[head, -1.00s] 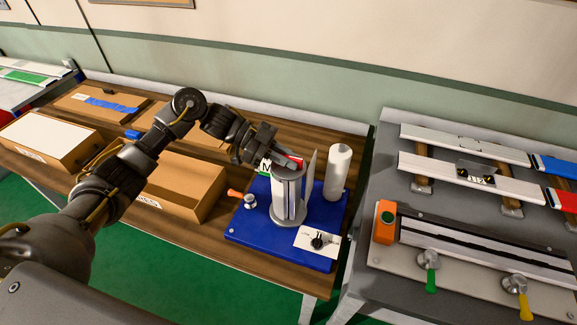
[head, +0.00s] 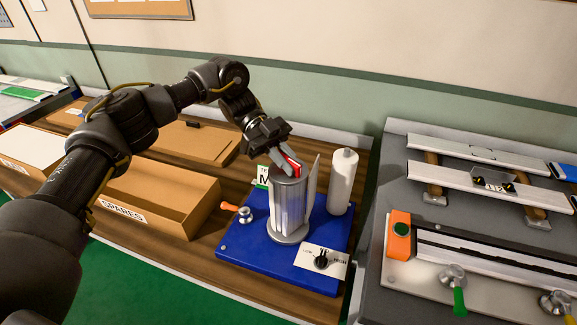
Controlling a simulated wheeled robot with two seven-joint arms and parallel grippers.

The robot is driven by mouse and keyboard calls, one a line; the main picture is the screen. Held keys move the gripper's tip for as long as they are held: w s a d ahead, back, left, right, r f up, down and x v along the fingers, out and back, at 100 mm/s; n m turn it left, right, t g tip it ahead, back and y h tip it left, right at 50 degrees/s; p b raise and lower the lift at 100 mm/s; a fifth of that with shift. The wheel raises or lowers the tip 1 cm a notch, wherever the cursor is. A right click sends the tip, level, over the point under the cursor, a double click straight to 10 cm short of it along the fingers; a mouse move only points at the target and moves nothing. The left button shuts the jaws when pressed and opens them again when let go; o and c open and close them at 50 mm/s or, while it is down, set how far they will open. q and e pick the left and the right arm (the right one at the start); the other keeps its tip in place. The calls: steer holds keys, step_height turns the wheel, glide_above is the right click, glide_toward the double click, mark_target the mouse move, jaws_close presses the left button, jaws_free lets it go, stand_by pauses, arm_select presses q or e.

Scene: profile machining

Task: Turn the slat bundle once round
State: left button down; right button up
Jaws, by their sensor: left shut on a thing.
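The slat bundle (head: 290,208) stands upright on a blue base plate (head: 238,254), as pale slats between a grey round top and a grey round foot. My left gripper (head: 287,166) reaches down from above to the top of the bundle. It is shut on a red piece (head: 294,167) at the bundle's top, which its fingers partly hide. A thin pale sheet (head: 312,184) stands upright just right of the bundle. A white roll (head: 343,182) stands at the back right of the plate. My right gripper is out of view.
A grey bench with slats and clamps (head: 405,190) is at the right.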

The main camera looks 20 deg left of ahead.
mark_target(282, 153)
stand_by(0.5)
arm_select(q)
steer(key=c, duration=1.4)
jaws_free()
steer(key=shift+c, duration=0.2)
steer(key=shift+w+a, duration=0.1)
steer(key=shift+b+v, duration=0.5)
steer(key=shift+v, duration=0.95)
steer(key=v, duration=0.7)
steer(key=shift+w+a+r, duration=0.2)
steer(key=shift+a+r, duration=0.05)
